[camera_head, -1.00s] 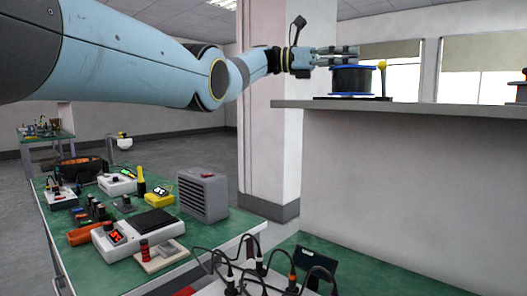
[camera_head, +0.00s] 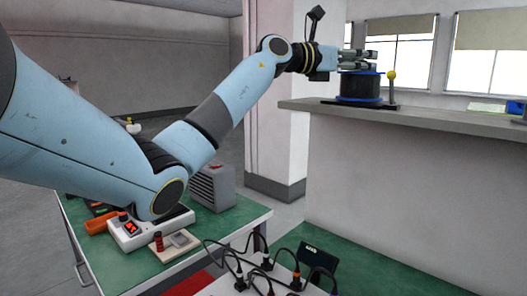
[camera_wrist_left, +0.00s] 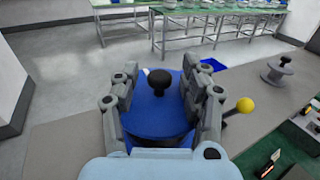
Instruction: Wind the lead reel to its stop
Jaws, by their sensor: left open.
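The lead reel (camera_head: 360,87), a black drum between blue flanges, stands upright on a grey ledge (camera_head: 420,117). A yellow ball on a dark post (camera_head: 392,88) stands just right of it. My left gripper (camera_head: 358,59) is at the reel's top, its fingers roughly level. In the left wrist view, the reel's blue top flange (camera_wrist_left: 157,120) lies below the open fingers. A black knob (camera_wrist_left: 158,79) shows between the fingertips; I cannot tell whether they touch it. The yellow ball (camera_wrist_left: 245,105) is right of the fingers. My right gripper is out of view.
A grey spool (camera_wrist_left: 280,68) stands farther along the ledge in the left wrist view. Below the ledge, a green bench (camera_head: 235,222) holds a grey vented box (camera_head: 213,188) and instruments. Black cables (camera_head: 265,262) loop at the bottom. A pale pillar (camera_head: 270,100) stands behind my left arm.

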